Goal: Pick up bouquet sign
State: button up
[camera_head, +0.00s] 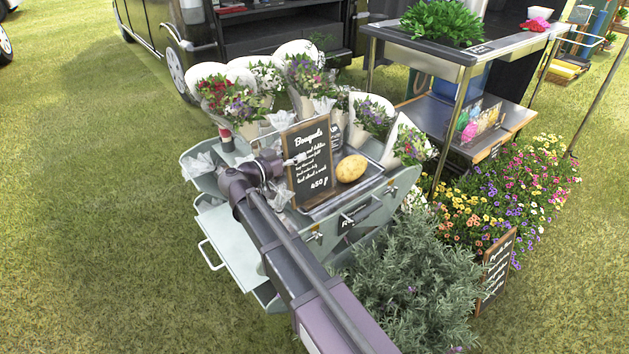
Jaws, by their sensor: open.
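The bouquet sign (317,182) is a black board with a wooden frame and white writing: "Bouquets" at the top and "450 P" at the bottom. It stands upright, leaning slightly, on the flower cart. My gripper (301,159) is at the sign's left edge, about halfway up, with its fingers pointing right. The fingertips look small and overlap the board in the picture. I cannot tell whether they touch it or straddle its edge. My gripper is open. My arm hides part of the cart to the lower left of the sign.
The pale green cart (225,245) holds several wrapped bouquets (305,75) behind the sign. A yellow potato-like object (351,169) lies close to the sign's right. A metal table (465,55) stands at right, with flowers (510,195) and a shrub (410,280) below. Grass at left is clear.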

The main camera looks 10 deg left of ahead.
jog(key=shift+x, duration=0.85)
grip_shut()
